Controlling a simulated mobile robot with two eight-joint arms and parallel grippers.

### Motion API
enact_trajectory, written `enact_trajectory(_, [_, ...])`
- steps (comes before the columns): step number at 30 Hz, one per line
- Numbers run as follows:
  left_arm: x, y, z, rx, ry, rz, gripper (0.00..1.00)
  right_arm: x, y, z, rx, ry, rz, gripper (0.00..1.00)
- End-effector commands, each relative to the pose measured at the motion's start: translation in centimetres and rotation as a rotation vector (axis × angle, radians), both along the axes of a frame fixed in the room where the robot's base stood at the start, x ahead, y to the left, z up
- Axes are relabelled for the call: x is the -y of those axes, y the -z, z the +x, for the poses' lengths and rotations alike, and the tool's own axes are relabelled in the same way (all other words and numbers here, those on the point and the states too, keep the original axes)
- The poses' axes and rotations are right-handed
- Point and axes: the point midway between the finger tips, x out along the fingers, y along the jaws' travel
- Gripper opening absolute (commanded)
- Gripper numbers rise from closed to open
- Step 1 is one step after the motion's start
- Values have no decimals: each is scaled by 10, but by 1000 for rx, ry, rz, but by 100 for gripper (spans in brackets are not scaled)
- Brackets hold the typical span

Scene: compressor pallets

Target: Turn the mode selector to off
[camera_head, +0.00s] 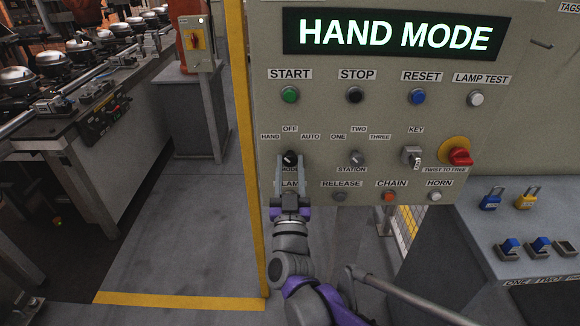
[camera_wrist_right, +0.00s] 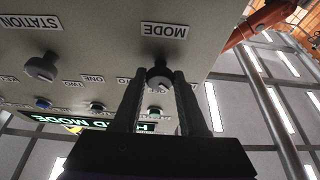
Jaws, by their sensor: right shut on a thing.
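The mode selector (camera_head: 290,157) is a small black knob on the grey control panel, under the labels HAND, OFF and AUTO. In the right wrist view the knob (camera_wrist_right: 159,77) sits between my two fingers, below the upside-down MODE label. My right gripper (camera_head: 290,170) reaches up from below and is shut on the knob; its fingers also show in the wrist view (camera_wrist_right: 160,95). The fingers partly cover the knob and MODE label, so its exact pointer direction is unclear. The lit display (camera_head: 395,35) reads HAND MODE. My left gripper is not in view.
The station selector (camera_head: 357,159), key switch (camera_head: 412,155) and red twist knob (camera_head: 460,157) are to the right. Release, chain (camera_head: 389,196) and horn buttons lie close below. A yellow post (camera_head: 243,120) borders the panel's left. Padlocks (camera_head: 490,199) lie on a grey surface at right.

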Motion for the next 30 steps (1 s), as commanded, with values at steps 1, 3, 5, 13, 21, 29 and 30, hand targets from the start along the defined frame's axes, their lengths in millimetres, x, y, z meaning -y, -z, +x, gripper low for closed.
enact_trajectory(1, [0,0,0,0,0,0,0,0,0,0,0,0,0,0])
enact_trajectory(3, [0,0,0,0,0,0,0,0,0,0,0,-1,4,0])
enact_trajectory(5, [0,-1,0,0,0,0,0,0,0,0,0,0,11,0])
enact_trajectory(13, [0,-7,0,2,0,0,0,-2,-1,0,0,-1,121,0])
enact_trajectory(21, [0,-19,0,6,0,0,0,-4,-2,0,-1,-2,338,0])
enact_trajectory(29, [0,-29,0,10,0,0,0,-5,-2,0,-1,-2,550,0])
enact_trajectory(30, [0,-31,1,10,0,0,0,-5,-2,0,-1,-1,578,0])
